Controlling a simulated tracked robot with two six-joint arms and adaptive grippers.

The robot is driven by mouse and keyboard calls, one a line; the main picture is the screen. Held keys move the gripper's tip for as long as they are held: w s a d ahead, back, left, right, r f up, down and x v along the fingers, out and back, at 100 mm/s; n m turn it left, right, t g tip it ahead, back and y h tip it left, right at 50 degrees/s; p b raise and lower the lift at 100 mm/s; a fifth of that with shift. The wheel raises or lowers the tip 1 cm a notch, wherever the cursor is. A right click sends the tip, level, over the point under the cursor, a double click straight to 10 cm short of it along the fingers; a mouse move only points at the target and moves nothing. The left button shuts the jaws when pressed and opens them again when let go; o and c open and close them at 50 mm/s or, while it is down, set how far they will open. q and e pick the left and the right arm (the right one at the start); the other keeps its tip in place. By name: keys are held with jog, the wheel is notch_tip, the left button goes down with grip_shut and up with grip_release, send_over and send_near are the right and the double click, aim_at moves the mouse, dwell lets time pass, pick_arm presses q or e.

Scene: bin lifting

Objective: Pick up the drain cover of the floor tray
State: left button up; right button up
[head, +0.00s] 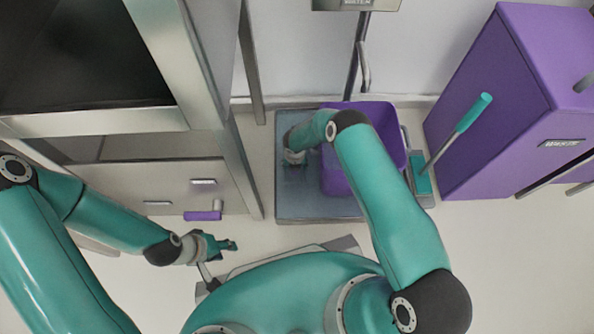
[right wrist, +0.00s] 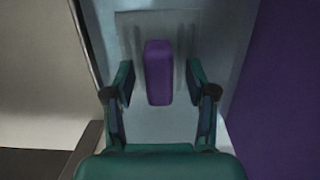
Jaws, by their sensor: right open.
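The drain cover (right wrist: 130,48) is a flat grey plate with slots and an upright purple grip block (right wrist: 158,72). It lies in the grey floor tray (head: 300,208); in the head view my right arm hides it. My right gripper (right wrist: 158,83) is open, with one finger on each side of the purple block and a gap on both sides. In the head view my right gripper (head: 293,160) is low over the left part of the tray. My left gripper (head: 232,245) hangs left of the tray, over the floor, its finger opening unclear.
A purple bin (head: 338,178) stands in the tray, just right of my right gripper. A teal-handled tool (head: 470,115) leans at the tray's right edge. A tall purple waste cabinet (head: 490,120) stands at right. A purple item (head: 203,215) is near the cabinet front at left.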

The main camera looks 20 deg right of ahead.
jog(key=shift+w+f, duration=0.1)
jog(key=shift+f, duration=0.35)
grip_shut()
jog(key=shift+r, duration=0.1)
jog(key=shift+r, duration=0.15)
